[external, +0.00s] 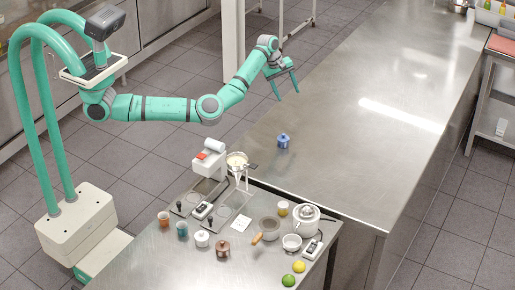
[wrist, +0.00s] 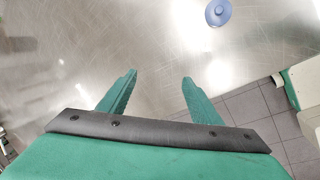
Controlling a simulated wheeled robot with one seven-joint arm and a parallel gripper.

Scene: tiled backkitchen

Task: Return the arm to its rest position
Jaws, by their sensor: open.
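My gripper (external: 285,84) is open and empty, held in the air over the left edge of the long steel counter (external: 365,110). My arm stretches out from its column towards the counter. In the wrist view, the two green fingers of my gripper (wrist: 153,88) stand well apart with nothing between them. Below them are the steel counter top and, to the right, part of the tiled floor. A small blue lidded pot (external: 283,140) stands upright on the counter, apart from my gripper. It also shows at the top of the wrist view (wrist: 218,12).
A nearer steel table (external: 150,262) holds a coffee grinder (external: 210,160), several small cups and jars, a white pot (external: 306,217), a lime (external: 288,280) and a lemon (external: 299,267). Most of the long counter is bare. A white post (external: 232,40) stands behind my arm.

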